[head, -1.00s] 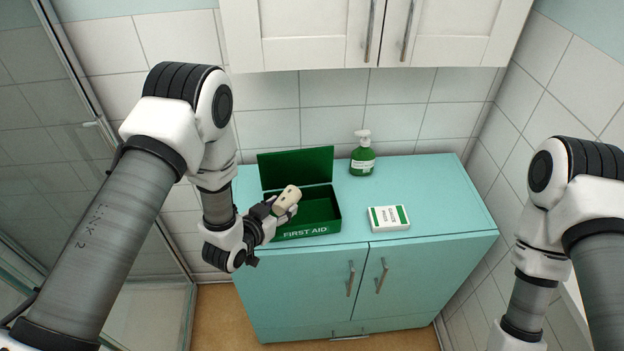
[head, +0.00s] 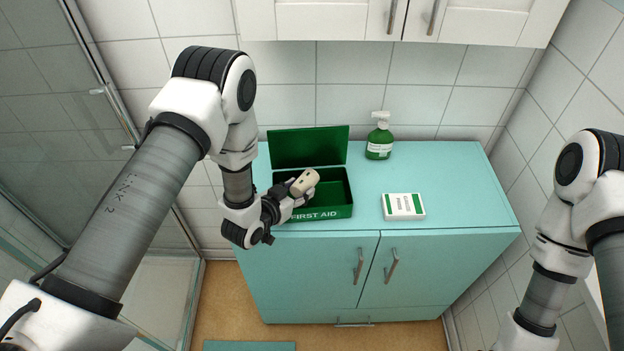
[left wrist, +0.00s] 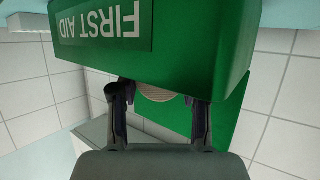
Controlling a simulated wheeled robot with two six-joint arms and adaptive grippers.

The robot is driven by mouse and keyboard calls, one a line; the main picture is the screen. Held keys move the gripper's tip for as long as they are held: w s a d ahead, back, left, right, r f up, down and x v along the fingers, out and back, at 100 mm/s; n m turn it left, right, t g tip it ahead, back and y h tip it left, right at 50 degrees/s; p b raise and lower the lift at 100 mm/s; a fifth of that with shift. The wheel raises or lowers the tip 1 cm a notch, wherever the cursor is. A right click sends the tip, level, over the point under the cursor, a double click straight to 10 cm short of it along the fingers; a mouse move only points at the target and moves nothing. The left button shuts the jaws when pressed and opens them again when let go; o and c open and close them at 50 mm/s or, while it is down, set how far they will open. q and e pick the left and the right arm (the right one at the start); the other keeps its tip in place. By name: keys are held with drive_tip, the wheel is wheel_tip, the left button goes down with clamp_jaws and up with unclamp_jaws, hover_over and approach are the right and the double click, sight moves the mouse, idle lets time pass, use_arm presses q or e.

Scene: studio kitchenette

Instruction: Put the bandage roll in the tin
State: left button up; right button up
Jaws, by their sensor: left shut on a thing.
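The beige bandage roll (head: 304,182) is held in my left gripper (head: 293,190), which is shut on it, in the head view. The roll shows over the left part of the green first aid tin (head: 322,213). The tin stands on the cabinet top with its lid (head: 309,147) raised at the back. In the left wrist view the tin (left wrist: 195,40) appears upside down, and a small part of the roll (left wrist: 155,93) shows between the fingers. I cannot tell whether the roll touches the tin. My right gripper is out of view.
The teal cabinet top (head: 452,187) carries a green soap bottle (head: 379,140) at the back and a white and green box (head: 403,207) right of the tin. White wall cabinets (head: 470,20) hang above. The right part of the top is clear.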

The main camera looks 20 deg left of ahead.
use_arm(q)
drive_tip(key=o, duration=1)
drive_tip(key=shift+s+r, duration=0.1)
drive_tip(key=shift+s, duration=0.05)
drive_tip(key=v, duration=1.1)
drive_tip(key=shift+s+a, duration=0.15)
drive_tip(key=shift+s, duration=0.15)
